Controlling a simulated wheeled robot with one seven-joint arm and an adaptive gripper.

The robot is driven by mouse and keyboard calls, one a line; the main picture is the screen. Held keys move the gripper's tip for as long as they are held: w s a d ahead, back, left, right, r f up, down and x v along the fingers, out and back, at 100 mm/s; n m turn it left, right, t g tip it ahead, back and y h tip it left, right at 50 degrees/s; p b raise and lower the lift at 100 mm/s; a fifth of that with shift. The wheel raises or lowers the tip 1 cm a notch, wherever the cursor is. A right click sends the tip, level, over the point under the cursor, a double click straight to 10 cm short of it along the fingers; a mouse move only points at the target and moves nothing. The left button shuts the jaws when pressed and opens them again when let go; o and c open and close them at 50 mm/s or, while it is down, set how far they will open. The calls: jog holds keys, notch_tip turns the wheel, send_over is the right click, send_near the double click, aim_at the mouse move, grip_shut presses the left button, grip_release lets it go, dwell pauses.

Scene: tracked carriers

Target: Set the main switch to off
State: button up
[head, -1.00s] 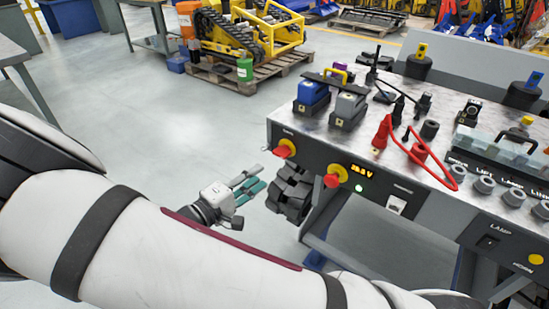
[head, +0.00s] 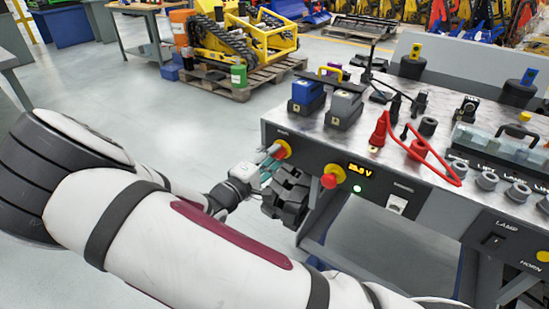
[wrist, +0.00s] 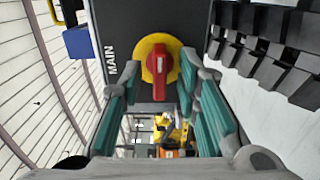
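The main switch (wrist: 159,66) is a red handle on a round yellow plate, on a dark panel beside the word MAIN. In the wrist view the handle stands upright in the picture, parallel to that lettering. In the head view the switch (head: 283,149) is at the console's left front corner, partly covered by the fingers. My gripper (head: 268,165) is just in front of it. In the wrist view my gripper (wrist: 160,85) is open, with a teal-padded finger on each side of the handle. Gaps show on both sides; I cannot tell the remaining depth.
Dark ribbed blocks (head: 287,195) hang below the switch, close to my gripper. Blue and grey connectors (head: 308,95) stand on top.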

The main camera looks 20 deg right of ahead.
jog(key=shift+w+d, duration=0.35)
jog(key=shift+d, duration=0.15)
grip_shut()
